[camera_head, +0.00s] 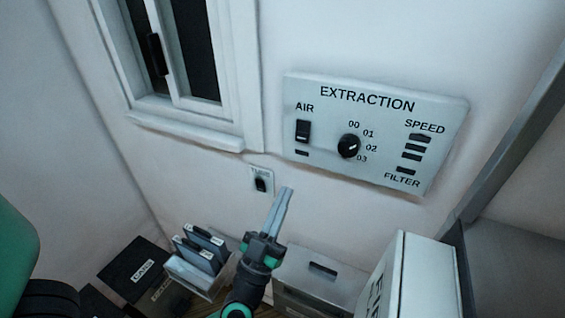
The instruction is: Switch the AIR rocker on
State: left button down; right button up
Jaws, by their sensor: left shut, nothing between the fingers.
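The AIR rocker (302,131) is a small dark switch at the left end of the pale EXTRACTION panel (378,178) on the wall. A small dark bar sits just below the rocker, and it looks unlit. My left gripper (287,190) is shut and empty, with its fingers pointing up toward the panel. Its tips are below the AIR rocker and slightly to its left, apart from it in the picture. My right gripper is out of the picture.
A round black knob (348,146) sits right of the rocker, with several dark SPEED bars (413,148) beyond. A small wall switch (261,184) is left of my fingertips. Below are a binder rack (196,277), a grey box (318,286) and a white box (421,280).

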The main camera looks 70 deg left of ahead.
aim_at(302, 135)
pick_arm(q)
jog(key=shift+s+a+f+n+g+y, duration=0.2)
jog(key=shift+s+a+f+g+y, duration=0.15)
jog(key=shift+f, duration=0.2)
jog(key=shift+s+a+f+n+g+y, duration=0.25)
jog(key=shift+s+a+f+g, duration=0.15)
jog(key=shift+s+f, duration=0.1)
jog(key=shift+w+r, duration=0.1)
jog(key=x, duration=0.4)
jog(key=f+x, duration=0.1)
jog(key=x, duration=0.3)
jog(key=w+a+f+p+x, duration=0.1)
jog(key=x, duration=0.3)
jog(key=shift+w+a, duration=0.35)
jog(key=shift+w, duration=0.05)
